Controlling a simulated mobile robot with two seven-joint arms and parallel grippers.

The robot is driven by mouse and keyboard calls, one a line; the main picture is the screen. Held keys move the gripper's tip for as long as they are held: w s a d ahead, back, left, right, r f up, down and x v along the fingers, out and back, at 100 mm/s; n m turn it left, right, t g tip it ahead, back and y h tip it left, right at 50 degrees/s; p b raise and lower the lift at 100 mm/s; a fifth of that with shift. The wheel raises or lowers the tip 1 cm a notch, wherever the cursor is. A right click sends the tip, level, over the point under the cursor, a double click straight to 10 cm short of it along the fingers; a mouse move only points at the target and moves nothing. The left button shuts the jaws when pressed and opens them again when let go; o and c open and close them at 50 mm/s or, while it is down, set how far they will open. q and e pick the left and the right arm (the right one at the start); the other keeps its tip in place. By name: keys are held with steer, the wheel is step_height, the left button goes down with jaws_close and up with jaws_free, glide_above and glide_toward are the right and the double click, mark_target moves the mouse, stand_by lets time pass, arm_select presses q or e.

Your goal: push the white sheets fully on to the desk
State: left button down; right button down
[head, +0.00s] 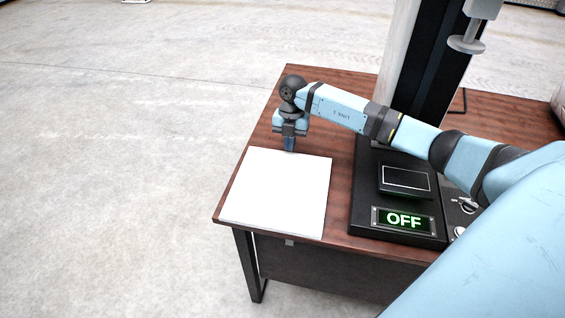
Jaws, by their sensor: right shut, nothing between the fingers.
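The white sheets (278,195) lie as a flat stack on the brown wooden desk (341,185), at its left end. Their front edge lies close to the desk's front edge; I cannot tell whether it sticks out a little. My right gripper (289,149) points down at the far edge of the sheets, shut and empty. Its fingertips are at or just above that edge; I cannot tell whether they touch. My left gripper is not in view.
A black control box (365,215) with a green-lit OFF display (403,220) stands right of the sheets. A dark column (426,70) rises behind it. A narrow strip of desk is bare between sheets and box. Concrete floor (110,170) lies open to the left.

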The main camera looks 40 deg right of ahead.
mark_target(282, 182)
steer(key=s+a, duration=0.3)
steer(key=a, duration=0.1)
steer(key=s+a, duration=0.4)
steer(key=shift+s+a, duration=0.3)
steer(key=shift+s+a+f, duration=0.1)
steer(key=shift+f, duration=0.45)
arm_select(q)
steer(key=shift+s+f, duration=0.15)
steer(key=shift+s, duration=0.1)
arm_select(e)
steer(key=shift+f, duration=0.1)
steer(key=shift+s+f, duration=0.1)
steer(key=shift+f, duration=0.05)
